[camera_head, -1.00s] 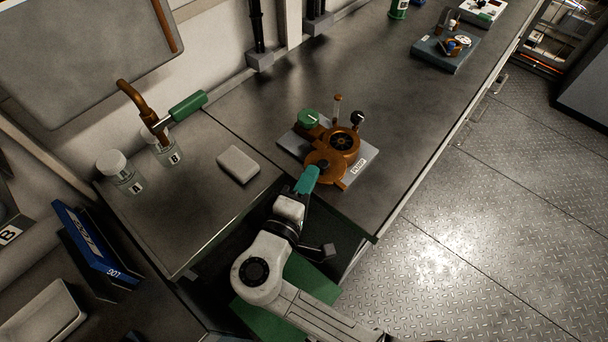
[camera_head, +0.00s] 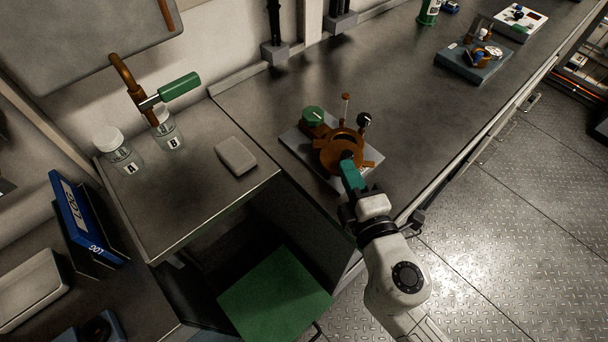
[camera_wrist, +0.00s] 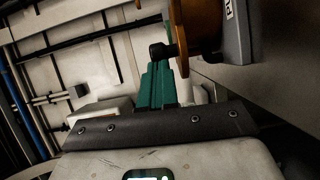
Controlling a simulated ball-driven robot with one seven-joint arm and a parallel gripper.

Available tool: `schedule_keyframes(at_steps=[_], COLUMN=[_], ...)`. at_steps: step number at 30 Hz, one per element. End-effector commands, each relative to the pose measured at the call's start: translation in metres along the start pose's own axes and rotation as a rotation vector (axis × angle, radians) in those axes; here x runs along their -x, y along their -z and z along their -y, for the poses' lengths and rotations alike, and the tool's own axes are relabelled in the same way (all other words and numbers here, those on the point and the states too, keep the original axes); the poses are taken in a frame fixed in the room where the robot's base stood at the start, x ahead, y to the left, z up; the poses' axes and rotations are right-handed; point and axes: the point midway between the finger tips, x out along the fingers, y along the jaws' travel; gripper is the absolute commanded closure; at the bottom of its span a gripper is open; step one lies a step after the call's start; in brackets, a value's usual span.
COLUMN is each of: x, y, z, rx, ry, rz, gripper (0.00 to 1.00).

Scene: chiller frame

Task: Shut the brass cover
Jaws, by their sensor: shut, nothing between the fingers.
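The brass cover (camera_head: 338,158) is a round plate on the brass housing of a small pump unit, in the middle of the head view. It now lies over the housing, and the dark round opening is no longer seen; I cannot tell whether it is fully seated. My gripper (camera_head: 349,166) has teal fingers, shut and empty, at the cover's front right edge. In the wrist view the fingers (camera_wrist: 160,72) are close beside a black knob (camera_wrist: 160,51) on the brass disc (camera_wrist: 196,35). Whether they touch is unclear.
The pump's grey base plate (camera_head: 300,147) carries a green knob (camera_head: 313,114) and a black-tipped lever (camera_head: 363,119). A green stool (camera_head: 274,295) stands in front.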

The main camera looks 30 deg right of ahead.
Motion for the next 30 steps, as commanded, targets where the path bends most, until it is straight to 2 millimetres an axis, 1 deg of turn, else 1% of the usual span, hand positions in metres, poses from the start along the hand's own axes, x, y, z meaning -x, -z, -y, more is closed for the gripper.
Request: schedule_keyframes(at_steps=[8, 16, 22, 30], x=[-0.010, -0.025, -0.036, -0.046], y=[-0.021, -0.042, -0.052, -0.059], z=[-0.002, -0.004, -0.005, -0.005], rx=[-0.001, -0.001, -0.001, -0.001], ry=[-0.001, -0.001, 0.000, 0.000], rz=[0.008, 0.008, 0.007, 0.006], gripper=[1.00, 1.00, 1.00, 1.00])
